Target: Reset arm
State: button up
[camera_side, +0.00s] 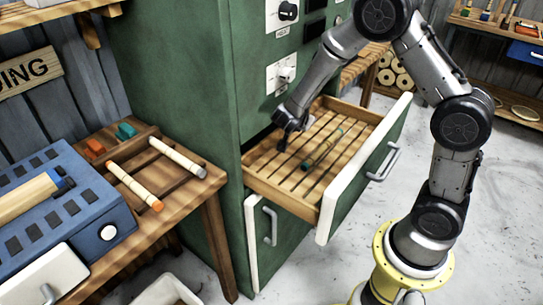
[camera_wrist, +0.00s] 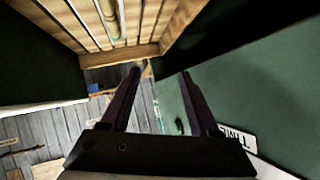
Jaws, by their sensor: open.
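My gripper (camera_side: 284,136) is at the cabinet-side end of the pulled-out drawer (camera_side: 325,196), above its slatted floor. In the wrist view my two fingers (camera_wrist: 161,72) stand apart with nothing between them. In the wrist view a pale stick (camera_wrist: 109,18) shows on the slats at the top.
The green cabinet (camera_side: 172,90) rises close behind my gripper, with knobs on its face. A wooden table (camera_side: 215,186) at left holds two rattan sticks (camera_side: 136,186) (camera_side: 178,158) and a blue box (camera_side: 75,205).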

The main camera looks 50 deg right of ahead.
jog(key=s+a+r+n+t+y, duration=0.25)
jog(key=a+r+n+y, duration=0.3)
jog(key=a, duration=0.35)
jog(key=s+a+r+n+t+y, duration=0.2)
jog(key=a+r+n+t+y, duration=0.15)
jog(key=a+r+y, duration=0.35)
jog(key=s+a+n+g+h, duration=0.1)
jog(key=s+n+g, duration=0.3)
jog(key=s+n, duration=0.5)
jog(key=s, duration=1)
jog(key=shift+s+a+r+g, duration=0.15)
jog(key=shift+s+a+g, duration=0.1)
jog(key=shift+g, duration=0.05)
